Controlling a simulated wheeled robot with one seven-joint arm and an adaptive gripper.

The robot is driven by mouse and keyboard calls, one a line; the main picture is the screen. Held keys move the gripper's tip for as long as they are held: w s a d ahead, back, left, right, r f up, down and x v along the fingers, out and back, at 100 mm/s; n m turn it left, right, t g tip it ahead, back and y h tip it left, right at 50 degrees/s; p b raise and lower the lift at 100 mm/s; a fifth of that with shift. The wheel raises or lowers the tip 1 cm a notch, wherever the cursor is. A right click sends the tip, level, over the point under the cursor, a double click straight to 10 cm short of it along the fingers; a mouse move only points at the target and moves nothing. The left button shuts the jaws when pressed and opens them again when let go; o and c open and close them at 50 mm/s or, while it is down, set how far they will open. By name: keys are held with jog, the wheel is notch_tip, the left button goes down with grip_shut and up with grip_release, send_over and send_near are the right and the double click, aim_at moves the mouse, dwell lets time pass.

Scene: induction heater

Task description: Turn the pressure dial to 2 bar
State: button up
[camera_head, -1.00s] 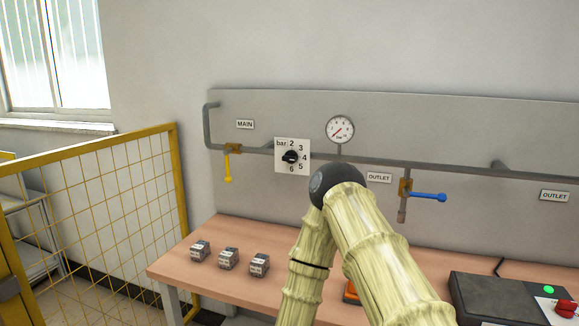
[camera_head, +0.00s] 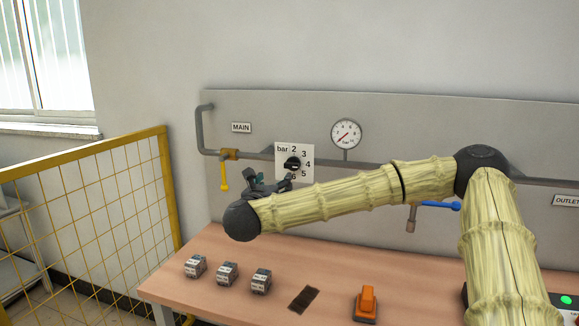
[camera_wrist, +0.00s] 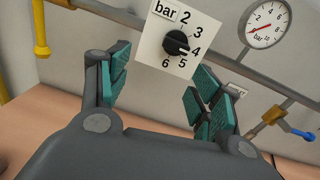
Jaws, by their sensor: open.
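The pressure dial is a black round knob (camera_head: 291,163) on a white square plate (camera_head: 308,148) marked "bar" and 2 to 6, fixed to the grey wall panel. In the wrist view the knob (camera_wrist: 176,42) shows upright ahead, its ridge pointing to the right, roughly between 4 and 5. My gripper (camera_head: 270,183) is just below and left of the dial plate. In the wrist view my gripper (camera_wrist: 163,70) is open and empty, its teal-padded fingers apart, with the knob seen beyond and above the gap. The fingers do not appear to touch the knob.
A round gauge (camera_head: 346,134) hangs right of the dial, its needle low left. A yellow-handled valve (camera_head: 224,172) is to the left, a blue-handled valve (camera_head: 440,205) to the right. Several small blocks and an orange switch (camera_head: 367,303) are on the table (camera_head: 235,248).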

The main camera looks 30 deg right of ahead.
aim_at(291, 166)
jog(key=shift+m+g+h, duration=0.3)
jog(key=shift+m+g, duration=0.1)
jog(key=shift+m, duration=0.3)
jog(key=w+d+p, duration=0.1)
jog(key=d, duration=0.2)
jog(key=w+d+r+p, duration=0.1)
jog(key=w+d, duration=0.1)
jog(key=d, duration=0.1)
jog(key=w+d+r+p, duration=0.1)
jog(key=w+d, duration=0.1)
jog(key=d, duration=0.1)
jog(key=shift+w+d, duration=0.15)
jog(key=shift+w, duration=0.1)
jog(key=shift+w+d+f, duration=0.15)
jog(key=shift+w+d, duration=0.35)
jog(key=c, duration=1)
